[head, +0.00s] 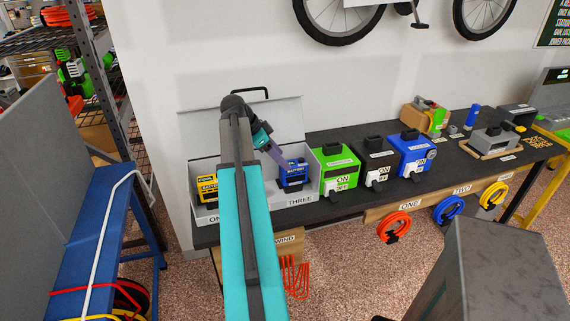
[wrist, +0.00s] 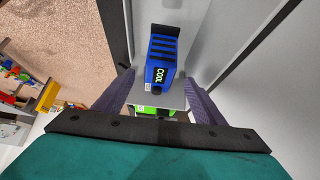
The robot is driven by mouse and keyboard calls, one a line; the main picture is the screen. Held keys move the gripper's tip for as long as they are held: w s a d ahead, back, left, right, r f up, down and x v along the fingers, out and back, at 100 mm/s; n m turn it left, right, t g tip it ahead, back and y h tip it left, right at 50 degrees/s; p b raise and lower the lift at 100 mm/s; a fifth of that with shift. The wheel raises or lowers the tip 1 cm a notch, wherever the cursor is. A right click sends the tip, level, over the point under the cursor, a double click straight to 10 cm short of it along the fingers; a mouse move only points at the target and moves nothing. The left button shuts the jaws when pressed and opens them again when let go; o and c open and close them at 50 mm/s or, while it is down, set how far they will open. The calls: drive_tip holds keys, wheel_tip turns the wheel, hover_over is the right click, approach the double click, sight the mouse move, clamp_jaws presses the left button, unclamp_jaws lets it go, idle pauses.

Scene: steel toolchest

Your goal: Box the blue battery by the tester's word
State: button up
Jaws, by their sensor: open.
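The blue battery (head: 293,174) sits upright in the right compartment, marked THREE, of a grey open-lidded box (head: 300,199). In the wrist view the blue battery (wrist: 161,55) has a dark ribbed top and a label that reads COOL. My gripper (head: 281,158) is above and beside the battery in the head view. In the wrist view its two purple fingers (wrist: 160,88) are spread apart, with the battery between and beyond their tips. I cannot tell whether they touch it. A yellow battery (head: 207,188) is in the left compartment; my arm hides the middle one.
Green (head: 337,167), black (head: 376,165) and blue (head: 412,157) units marked ON stand right of the box on the dark bench (head: 350,205). A grey device (head: 494,139) is farther right. Cable coils hang from the front edge. A blue bench (head: 95,225) is at left.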

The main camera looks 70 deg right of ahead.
drive_tip(key=b+v, duration=0.1)
drive_tip(key=v, duration=0.6)
drive_tip(key=shift+r, duration=0.2)
drive_tip(key=shift+r, duration=0.1)
idle(1.0)
